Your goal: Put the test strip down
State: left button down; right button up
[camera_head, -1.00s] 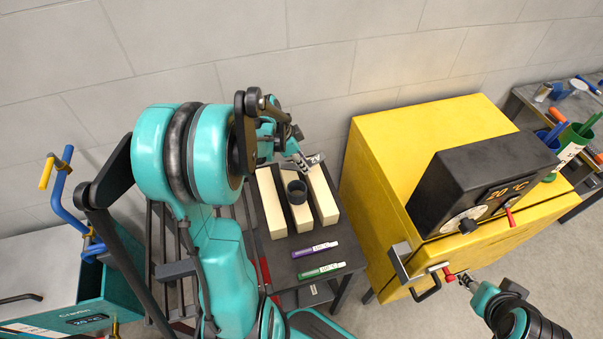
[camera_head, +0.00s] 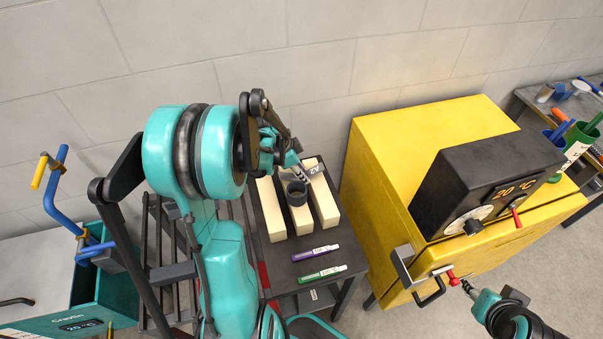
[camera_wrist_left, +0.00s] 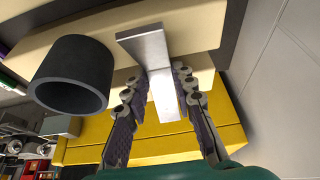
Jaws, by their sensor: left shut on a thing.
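The blocks lie on a dark table (camera_head: 275,277). A purple marker (camera_head: 315,252) and a green marker (camera_head: 322,273) lie in front. The yellow oven (camera_head: 430,150) with a black control box (camera_head: 480,185) stands right. A teal bin (camera_head: 105,290) is left.

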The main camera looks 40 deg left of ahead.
pick_arm(q)
jog(key=c, duration=1.6)
grip_release()
jog(key=shift+s+f, duration=0.2)
jog(key=o, duration=0.3)
jog(key=shift+o, duration=0.2)
jog(key=shift+w+f, duration=0.1)
jog(key=shift+w, duration=0.05)
jog(key=shift+r, duration=0.3)
jog(key=p+v, duration=0.6)
jog(key=v, duration=0.7)
jog(key=s+d+r+n+t+y, duration=0.1)
jog(key=s+d+r+n, duration=0.1)
jog(key=d, duration=0.4)
jog(key=s+d+r+n+t+y, duration=0.1)
jog(key=s+d+n, duration=0.2)
jog(key=d, duration=0.4)
jog(key=s+d+r+n+t, duration=0.1)
jog(key=s+d+r+n, duration=0.1)
jog(key=d, duration=0.5)
jog(key=shift+s+d+r+n+t+y, duration=0.25)
jog(key=shift+s+r+n+t+y, duration=0.05)
jog(key=shift+s+n+y, duration=0.1)
